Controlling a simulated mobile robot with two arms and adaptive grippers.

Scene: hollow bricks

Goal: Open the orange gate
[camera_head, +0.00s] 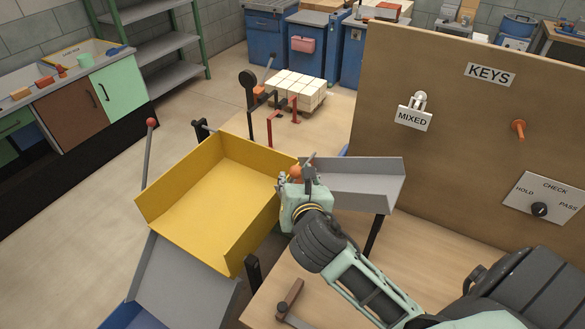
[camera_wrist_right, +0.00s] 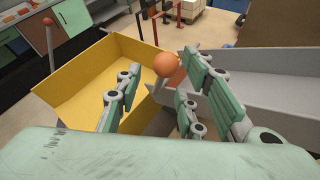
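An orange ball knob (camera_head: 296,172) stands at the joint between the yellow tray (camera_head: 215,190) and the grey chute (camera_head: 365,183). My right gripper (camera_head: 297,178) is at this knob. In the right wrist view the orange ball (camera_wrist_right: 166,64) lies between the fingertips of my right gripper (camera_wrist_right: 162,68), with gaps showing on both sides. The fingers are spread, so the gripper is open and empty. Whether any finger touches the ball is unclear. The gate's own panel is mostly hidden by the gripper in the head view. My left gripper is out of view.
A wooden board (camera_head: 450,100) with a KEYS sign, a MIXED tag and a HOLD/CHECK/PASS dial (camera_head: 540,209) stands at right. A red-knobbed lever (camera_head: 150,123) rises left of the yellow tray. White bricks (camera_head: 296,91) sit behind. A brown-handled tool (camera_head: 290,298) lies in front.

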